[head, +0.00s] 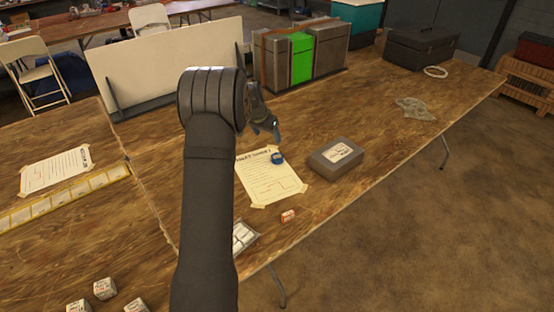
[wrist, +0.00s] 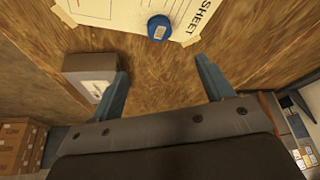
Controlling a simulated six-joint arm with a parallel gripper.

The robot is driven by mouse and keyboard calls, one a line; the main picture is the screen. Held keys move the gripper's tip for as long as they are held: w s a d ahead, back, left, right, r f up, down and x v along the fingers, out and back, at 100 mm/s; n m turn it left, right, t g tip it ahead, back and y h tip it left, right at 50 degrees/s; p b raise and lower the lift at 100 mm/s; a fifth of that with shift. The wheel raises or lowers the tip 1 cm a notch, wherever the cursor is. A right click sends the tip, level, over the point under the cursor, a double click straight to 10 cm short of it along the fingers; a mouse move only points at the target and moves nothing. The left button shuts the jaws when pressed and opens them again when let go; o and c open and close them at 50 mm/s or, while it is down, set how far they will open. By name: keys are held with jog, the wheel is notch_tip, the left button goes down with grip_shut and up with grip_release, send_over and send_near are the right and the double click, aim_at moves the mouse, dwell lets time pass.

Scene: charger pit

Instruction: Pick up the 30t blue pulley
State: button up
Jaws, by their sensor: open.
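The blue pulley (head: 277,157) is a small round blue piece lying on the upper right part of a taped paper sheet (head: 265,183) on the wooden table. It also shows in the wrist view (wrist: 159,28), at the top centre, with a pale label on its top. My gripper (head: 268,129) is partly hidden behind my own arm in the head view. In the wrist view its two blue-grey fingers (wrist: 158,78) are spread apart with only bare wood between them. The pulley lies beyond the fingertips, not between them.
A grey box (head: 336,158) with a white label stands just right of the sheet; it also shows near the left finger in the wrist view (wrist: 92,75). A small orange-and-white box (head: 288,216) lies near the front edge. Larger bins (head: 301,58) stand behind. A grey cloth (head: 415,108) lies farther right.

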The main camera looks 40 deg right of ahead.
send_near(278, 156)
jog(key=shift+w+f, duration=0.2)
jog(key=shift+f, duration=0.8)
jog(key=shift+d+x, duration=0.15)
jog(key=shift+x, duration=1.5)
jog(key=shift+d+x, duration=0.1)
jog(key=shift+x, duration=1.5)
jog(key=shift+r, duration=0.15)
jog(key=c, duration=1.1)
